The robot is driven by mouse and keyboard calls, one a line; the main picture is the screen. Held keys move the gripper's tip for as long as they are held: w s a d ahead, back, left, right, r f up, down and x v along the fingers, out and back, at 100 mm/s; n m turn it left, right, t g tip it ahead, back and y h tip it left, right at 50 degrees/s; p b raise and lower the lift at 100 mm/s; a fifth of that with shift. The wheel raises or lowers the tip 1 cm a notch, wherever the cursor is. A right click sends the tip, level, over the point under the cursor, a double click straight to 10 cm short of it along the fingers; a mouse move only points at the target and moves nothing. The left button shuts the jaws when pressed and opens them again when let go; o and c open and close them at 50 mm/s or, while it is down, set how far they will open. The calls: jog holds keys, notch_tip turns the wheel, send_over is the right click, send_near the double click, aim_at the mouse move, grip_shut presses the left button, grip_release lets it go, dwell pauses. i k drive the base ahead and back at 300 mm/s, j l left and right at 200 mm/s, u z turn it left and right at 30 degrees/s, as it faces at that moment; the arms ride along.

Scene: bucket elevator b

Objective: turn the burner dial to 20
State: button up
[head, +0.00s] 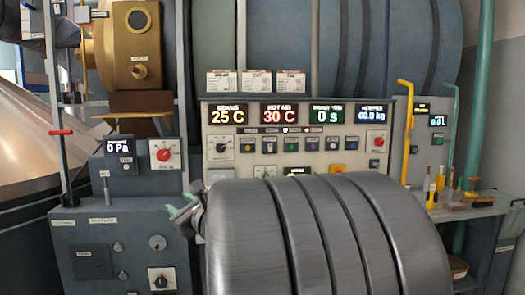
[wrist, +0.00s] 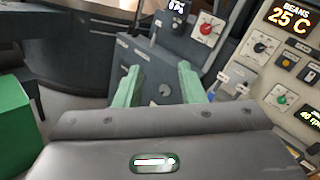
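A red-knobbed dial (head: 163,154) with a white scale sits on the blue-grey cabinet at the left. It also shows in the wrist view (wrist: 207,28). A second red knob (head: 376,142) is at the right end of the display panel, and a dark knob with a scale (head: 220,147) is at its left end. The labels are too small to tell which is the burner dial. My gripper (head: 184,211) has pale green fingers, below and slightly right of the left red dial and apart from it. In the wrist view (wrist: 160,84) the fingers are spread, with nothing between them.
The display panel (head: 297,104) reads 25 C, 30 C, 0 s and 60.0 kg. A small display (head: 118,147) reads 0 Pa. The cabinet's lower front (head: 92,262) carries several small knobs. A yellow pipe (head: 407,130) stands at the right.

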aim_at(220, 148)
jog(key=i+j+z, duration=0.45)
jog(key=j+z, duration=0.15)
jog(key=i+j+z, duration=0.15)
jog(key=j+z, duration=0.15)
jog(key=j, duration=0.15)
jog(key=i+j+z, duration=0.15)
jog(key=j+z, duration=0.15)
jog(key=i+j, duration=0.1)
jog(key=j, duration=0.45)
jog(key=i+j, duration=0.1)
jog(key=j, duration=0.5)
jog(key=i+j, duration=0.15)
jog(key=j, duration=0.4)
